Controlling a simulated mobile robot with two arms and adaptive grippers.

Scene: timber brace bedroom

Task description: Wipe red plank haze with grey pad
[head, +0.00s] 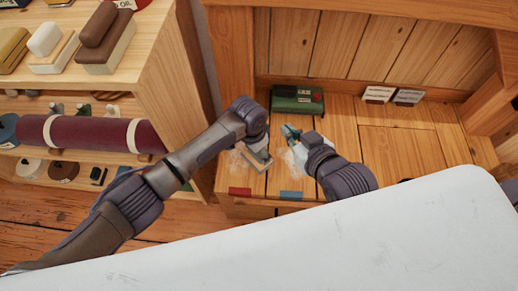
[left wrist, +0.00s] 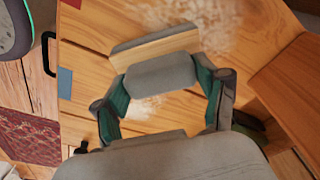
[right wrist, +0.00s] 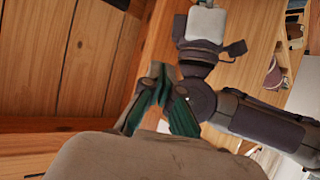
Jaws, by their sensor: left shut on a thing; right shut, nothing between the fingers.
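My left gripper (head: 257,150) is shut on the grey pad (head: 260,163), which has a pale wooden back. The pad also shows between the teal fingers in the left wrist view (left wrist: 160,72). It is low over the bench boards near the red tag (head: 240,191); I cannot tell whether it touches. White haze (head: 238,160) lies on the plank behind the red tag, left of the pad, and shows at the top of the left wrist view (left wrist: 205,14). My right gripper (head: 290,132) is shut and empty to the right; its fingers meet in the right wrist view (right wrist: 160,92).
A blue tag (head: 291,195) marks the neighbouring plank, which has its own white haze (head: 290,158). A green box (head: 297,99) and two small cards (head: 393,95) stand at the back. A wooden shelf (head: 165,60) with blocks and a red roll (head: 90,134) is at left.

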